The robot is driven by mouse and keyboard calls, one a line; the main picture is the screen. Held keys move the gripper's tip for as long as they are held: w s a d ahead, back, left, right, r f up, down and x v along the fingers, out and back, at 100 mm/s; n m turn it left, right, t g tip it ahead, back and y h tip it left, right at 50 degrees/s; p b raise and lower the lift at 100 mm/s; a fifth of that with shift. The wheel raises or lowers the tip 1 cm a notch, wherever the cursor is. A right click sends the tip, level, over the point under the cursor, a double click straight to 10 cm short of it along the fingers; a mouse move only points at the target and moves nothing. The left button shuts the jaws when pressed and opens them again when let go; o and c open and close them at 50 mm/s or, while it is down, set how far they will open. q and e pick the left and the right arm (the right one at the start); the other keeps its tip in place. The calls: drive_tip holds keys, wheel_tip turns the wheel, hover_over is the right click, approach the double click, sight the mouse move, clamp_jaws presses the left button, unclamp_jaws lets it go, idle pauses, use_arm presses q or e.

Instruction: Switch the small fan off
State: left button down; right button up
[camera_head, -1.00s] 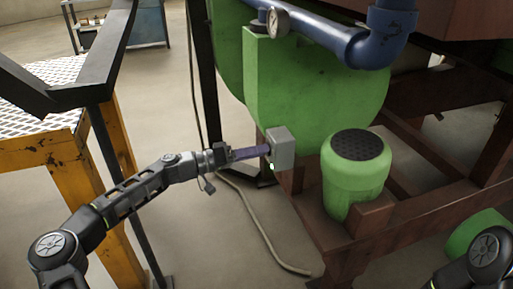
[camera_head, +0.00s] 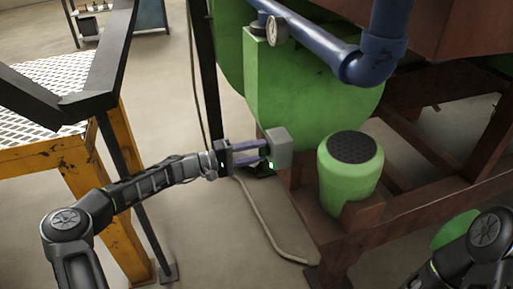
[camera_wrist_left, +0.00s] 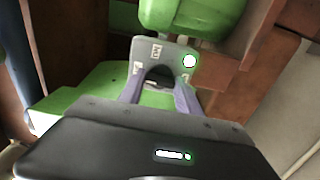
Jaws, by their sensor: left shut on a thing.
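The small fan is a green blower housing (camera_head: 305,90) with a green motor (camera_head: 349,178) capped by a dark grille. A grey switch box (camera_head: 283,146) sits at the housing's lower edge, with a green lamp lit beside my fingertips. My left gripper (camera_head: 264,153) reaches it from the left. In the left wrist view its two purple fingers (camera_wrist_left: 159,84) are shut on a dark knob (camera_wrist_left: 160,73) on the grey box face (camera_wrist_left: 170,50). Small white labels and the bright green lamp (camera_wrist_left: 189,61) show there; the knob's lower part is hidden. My right gripper is out of view.
A blue pipe (camera_head: 325,45) with a gauge (camera_head: 277,30) runs above the housing. A rusty brown frame (camera_head: 370,238) carries the motor. A yellow stand (camera_head: 122,158) and black post (camera_head: 122,155) are left. A hose (camera_head: 258,215) lies on open floor.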

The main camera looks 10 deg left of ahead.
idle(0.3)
use_arm(q)
drive_tip(key=c, duration=0.8)
unclamp_jaws()
drive_tip(key=shift+c, duration=0.2)
drive_tip(key=p+v, duration=0.1)
drive_tip(key=v, duration=0.6)
drive_tip(key=shift+s+a+p, duration=0.25)
drive_tip(key=shift+a+p, duration=0.05)
drive_tip(key=shift+a, duration=0.05)
